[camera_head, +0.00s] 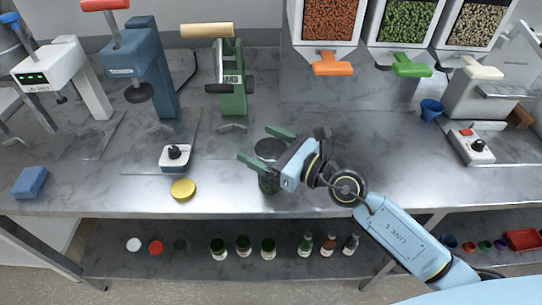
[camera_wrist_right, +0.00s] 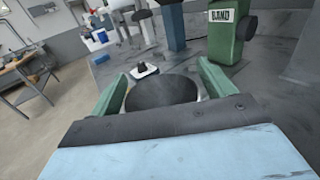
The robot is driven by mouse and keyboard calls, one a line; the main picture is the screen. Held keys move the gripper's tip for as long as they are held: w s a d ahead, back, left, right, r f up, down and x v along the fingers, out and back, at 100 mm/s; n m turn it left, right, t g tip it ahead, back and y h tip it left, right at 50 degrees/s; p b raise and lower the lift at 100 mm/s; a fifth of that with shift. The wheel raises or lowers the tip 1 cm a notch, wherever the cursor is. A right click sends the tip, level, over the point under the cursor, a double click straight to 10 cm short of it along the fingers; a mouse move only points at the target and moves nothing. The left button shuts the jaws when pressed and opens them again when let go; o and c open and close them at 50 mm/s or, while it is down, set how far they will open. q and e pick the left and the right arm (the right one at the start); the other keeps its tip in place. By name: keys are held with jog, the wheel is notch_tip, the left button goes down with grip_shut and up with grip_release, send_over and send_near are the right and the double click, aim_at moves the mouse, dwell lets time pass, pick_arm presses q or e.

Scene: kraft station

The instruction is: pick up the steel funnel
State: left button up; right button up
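No object in view is clearly recognisable as a steel funnel. In the right wrist view the dark disc (camera_wrist_right: 162,91) lies between the open fingers of the right gripper (camera_wrist_right: 165,80), and no firm grip shows. My left gripper is not in view.
A yellow lid (camera_head: 183,189), a small switch box (camera_head: 174,157) and a blue block (camera_head: 30,182) lie to the left. Press machines, including a green one (camera_head: 231,90), stand behind. Hoppers (camera_head: 328,25) line the back right. Jars sit on the lower shelf (camera_head: 180,268). The bench right of centre is mostly clear.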

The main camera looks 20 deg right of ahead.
jog(key=c, duration=0.8)
jog(key=shift+r, duration=0.1)
jog(key=shift+c, duration=0.2)
